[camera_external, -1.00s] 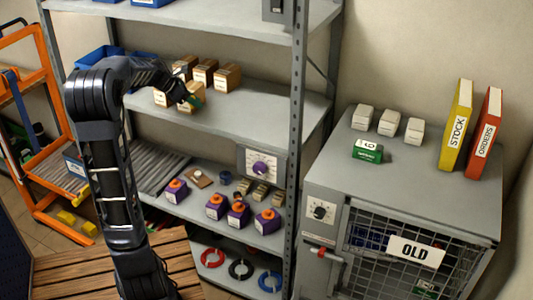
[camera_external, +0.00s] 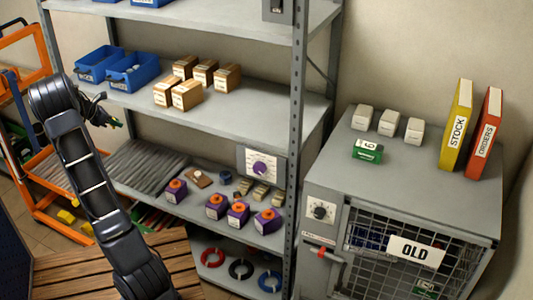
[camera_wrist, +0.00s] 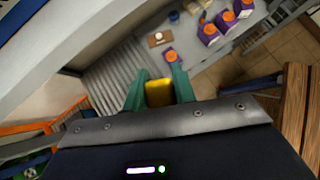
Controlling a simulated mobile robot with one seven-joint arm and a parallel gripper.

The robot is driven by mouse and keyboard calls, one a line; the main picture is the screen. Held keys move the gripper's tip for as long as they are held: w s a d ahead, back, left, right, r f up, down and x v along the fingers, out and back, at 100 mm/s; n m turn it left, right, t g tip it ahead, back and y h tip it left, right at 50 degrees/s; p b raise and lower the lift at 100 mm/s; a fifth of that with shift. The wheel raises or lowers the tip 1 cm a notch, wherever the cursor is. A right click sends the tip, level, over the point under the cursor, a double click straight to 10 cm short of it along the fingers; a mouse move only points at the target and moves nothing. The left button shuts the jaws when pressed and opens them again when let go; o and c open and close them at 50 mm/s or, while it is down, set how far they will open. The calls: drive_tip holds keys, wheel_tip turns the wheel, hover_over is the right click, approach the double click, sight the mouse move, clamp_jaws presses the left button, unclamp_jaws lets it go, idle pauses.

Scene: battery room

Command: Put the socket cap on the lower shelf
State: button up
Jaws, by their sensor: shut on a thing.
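My gripper (camera_external: 108,118) is at the left end of the rack, in front of it, between the heights of the middle and lower shelves. In the wrist view its green fingers (camera_wrist: 160,92) are shut on a small yellow thing, which I take for the socket cap (camera_wrist: 159,93). The cap is very small in the external view, and its lower part is hidden. The lower shelf (camera_external: 196,199) holds a ribbed grey mat (camera_external: 150,168) at its left and purple blocks with orange tops (camera_external: 238,214) along its front.
The middle shelf (camera_external: 255,107) carries blue bins (camera_external: 133,72) and cardboard boxes (camera_external: 187,94). An orange cart (camera_external: 50,205) stands left; a grey cabinet (camera_external: 440,195) stands right.

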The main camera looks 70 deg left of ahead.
drive_tip(key=w+a+f+n+y, duration=0.1)
drive_tip(key=a+f, duration=0.2)
drive_tip(key=f, duration=0.4)
drive_tip(key=w+a+f+n, duration=0.1)
drive_tip(key=a+f, duration=0.2)
drive_tip(key=f, duration=0.4)
drive_tip(key=w+f+n+g+y, duration=0.1)
drive_tip(key=w+f+n, duration=0.1)
drive_tip(key=w+f, duration=0.8)
drive_tip(key=w+f+n+g+y, duration=0.15)
drive_tip(key=w+f, duration=0.35)
drive_tip(key=w, duration=0.9)
drive_tip(key=w+d+f+m+t+h, duration=0.1)
drive_tip(key=w+d+f+m+h, duration=0.1)
drive_tip(key=w+d+f, duration=0.3)
drive_tip(key=w+d+f+m+t+h, duration=0.1)
drive_tip(key=w+d+f+m, duration=0.3)
drive_tip(key=w+d, duration=0.9)
drive_tip(key=w+d+f+m+t+h, duration=0.1)
drive_tip(key=w+d+f+m+h, duration=0.2)
drive_tip(key=w, duration=2.6)
drive_tip(key=shift+w+d+f+m+h, duration=0.1)
drive_tip(key=shift+d+f+m+h, duration=0.05)
drive_tip(key=shift+d+f, duration=1.35)
drive_tip(key=shift+d+f+m+h, duration=0.1)
drive_tip(key=shift+d+f, duration=1.15)
drive_tip(key=shift+d, duration=0.4)
drive_tip(key=shift+w+d+f, duration=0.15)
drive_tip(key=shift+f, duration=1.35)
